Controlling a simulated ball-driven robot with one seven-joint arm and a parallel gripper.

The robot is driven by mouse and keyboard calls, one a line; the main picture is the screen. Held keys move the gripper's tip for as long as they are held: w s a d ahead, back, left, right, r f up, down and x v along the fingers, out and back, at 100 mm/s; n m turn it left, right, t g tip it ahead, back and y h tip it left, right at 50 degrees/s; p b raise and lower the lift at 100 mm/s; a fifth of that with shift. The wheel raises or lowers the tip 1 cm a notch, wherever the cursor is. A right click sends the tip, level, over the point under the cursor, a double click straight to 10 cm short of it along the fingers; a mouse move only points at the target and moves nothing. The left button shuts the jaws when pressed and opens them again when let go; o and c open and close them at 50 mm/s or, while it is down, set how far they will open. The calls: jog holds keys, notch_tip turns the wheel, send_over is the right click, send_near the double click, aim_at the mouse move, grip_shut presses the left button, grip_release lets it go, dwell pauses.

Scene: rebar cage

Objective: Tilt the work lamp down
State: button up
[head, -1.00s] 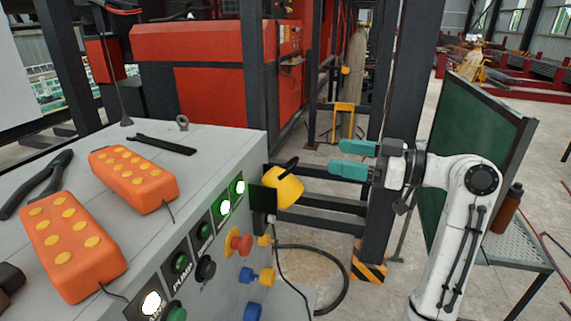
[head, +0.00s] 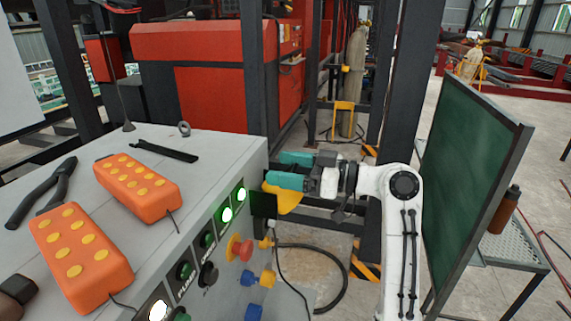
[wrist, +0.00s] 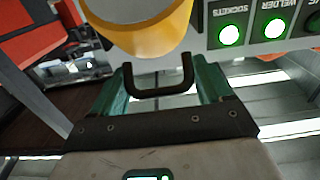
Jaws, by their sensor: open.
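The work lamp (head: 283,200) is yellow and sits at the right side of the grey control cabinet. In the head view my gripper covers its upper part. In the wrist view its round yellow shade (wrist: 140,32) is at the top, and its black U-shaped handle (wrist: 158,92) shows below the shade. My gripper (head: 285,170) has teal fingers and reaches in from the right at the lamp. In the wrist view the fingers (wrist: 164,78) are apart, with the handle in the gap between them. I cannot tell whether either finger touches it.
The grey cabinet (head: 225,152) carries two orange pendants (head: 137,187) (head: 80,255), black pliers (head: 45,195) and a black strip (head: 163,150). Lit green buttons (head: 227,215) and a red knob (head: 240,248) are close to the lamp. A dark post (head: 410,90) and a green board (head: 475,190) stand to the right.

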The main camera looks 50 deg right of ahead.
jog(key=shift+w+a, duration=0.1)
jog(key=shift+w, duration=0.1)
jog(key=c, duration=1)
